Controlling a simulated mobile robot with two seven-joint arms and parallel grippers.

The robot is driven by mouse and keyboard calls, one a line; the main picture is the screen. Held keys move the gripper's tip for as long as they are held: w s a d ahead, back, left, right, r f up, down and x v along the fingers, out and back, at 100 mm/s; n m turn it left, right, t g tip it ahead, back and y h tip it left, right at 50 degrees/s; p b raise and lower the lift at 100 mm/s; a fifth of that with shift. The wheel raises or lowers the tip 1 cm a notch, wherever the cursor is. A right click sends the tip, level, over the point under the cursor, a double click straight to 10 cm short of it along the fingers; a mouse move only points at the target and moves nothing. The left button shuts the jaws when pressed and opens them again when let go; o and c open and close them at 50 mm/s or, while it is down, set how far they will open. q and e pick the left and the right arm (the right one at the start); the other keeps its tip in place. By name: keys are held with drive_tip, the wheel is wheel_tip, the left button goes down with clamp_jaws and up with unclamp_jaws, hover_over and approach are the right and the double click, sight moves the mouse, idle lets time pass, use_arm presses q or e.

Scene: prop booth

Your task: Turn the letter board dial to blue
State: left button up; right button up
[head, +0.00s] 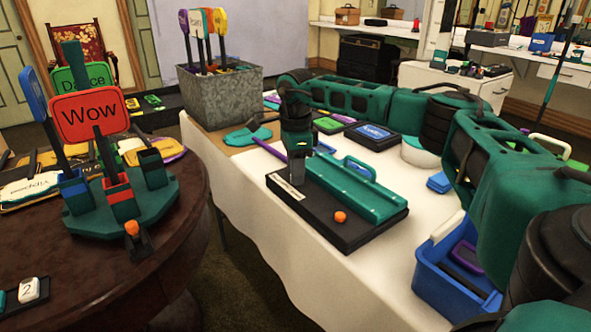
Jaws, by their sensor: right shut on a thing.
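A round teal stand (120,213) sits on the dark round table at left. It carries upright boards in coloured holders: a red "Wow" board (90,115) in front, a blue board (33,95) at left and a green "Dance" board (85,75) behind. A black piece with an orange ball (132,228) stands at its front edge, near the red holder. My right gripper (297,172) points down at the left end of a black base (337,235) on the white table. It is shut on a grey upright piece there, mostly hidden. My left gripper is out of view.
The base also bears a teal handled panel (365,195) and an orange ball (340,217). A metal bin (215,98) of boards stands at the back. A blue crate (430,285) sits at right. The white table's (262,235) front strip is clear.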

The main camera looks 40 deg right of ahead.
clamp_jaws()
